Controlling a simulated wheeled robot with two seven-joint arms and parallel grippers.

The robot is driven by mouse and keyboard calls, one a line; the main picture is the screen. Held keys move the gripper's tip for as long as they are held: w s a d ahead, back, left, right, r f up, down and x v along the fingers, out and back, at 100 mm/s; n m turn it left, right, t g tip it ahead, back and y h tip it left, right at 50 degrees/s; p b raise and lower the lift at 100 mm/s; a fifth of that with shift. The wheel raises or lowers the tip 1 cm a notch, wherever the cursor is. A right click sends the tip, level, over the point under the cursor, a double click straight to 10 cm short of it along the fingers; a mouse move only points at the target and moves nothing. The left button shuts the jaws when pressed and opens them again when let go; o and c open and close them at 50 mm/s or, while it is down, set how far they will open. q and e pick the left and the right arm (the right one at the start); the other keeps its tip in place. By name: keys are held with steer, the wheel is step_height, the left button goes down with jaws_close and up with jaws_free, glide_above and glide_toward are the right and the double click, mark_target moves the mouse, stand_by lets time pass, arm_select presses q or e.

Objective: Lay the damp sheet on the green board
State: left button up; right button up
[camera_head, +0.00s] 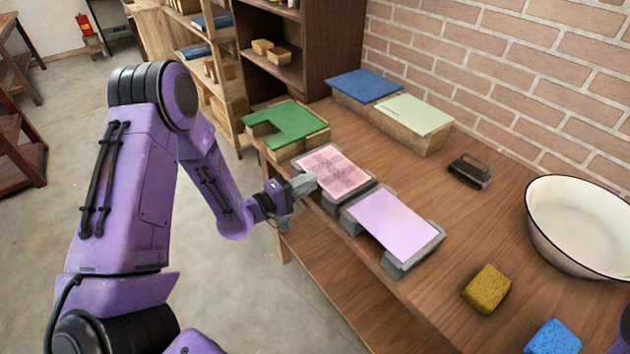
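A green board (297,118) with a notch in its left side lies on a wooden block at the back left of the bench. In front of it, a pink sheet or plate with a darker pattern (334,170) lies on a grey base. A plain lilac sheet (394,224) lies on another grey base nearer to me. I cannot tell by sight which sheet is damp. My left gripper (303,185) is at the left edge of the pink piece; whether it touches or grips it is unclear. My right gripper is out of view; only a bit of purple arm shows at bottom right.
Wooden blocks with a blue top (364,85) and a pale green top (414,113) stand by the brick wall. A dark brush-like tool (469,171), a white basin (580,226), a yellow sponge (486,289) and a blue sponge (553,338) are to the right. The bench middle is clear.

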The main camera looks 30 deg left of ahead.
arm_select(q)
steer(key=shift+x, duration=1.1)
jaws_close()
step_height(320, 180, up, 3)
steer(key=p, duration=0.3)
steer(key=shift+r, duration=0.25)
steer(key=shift+s+f, duration=0.1)
steer(key=shift+f, duration=0.1)
steer(key=shift+s+a+r+p, duration=0.25)
steer(key=shift+s+p, duration=0.05)
steer(key=shift+p, duration=0.1)
steer(key=r+p+v, duration=0.2)
steer(key=p+v, duration=0.6)
steer(key=v, duration=1.3)
steer(key=shift+r, duration=0.2)
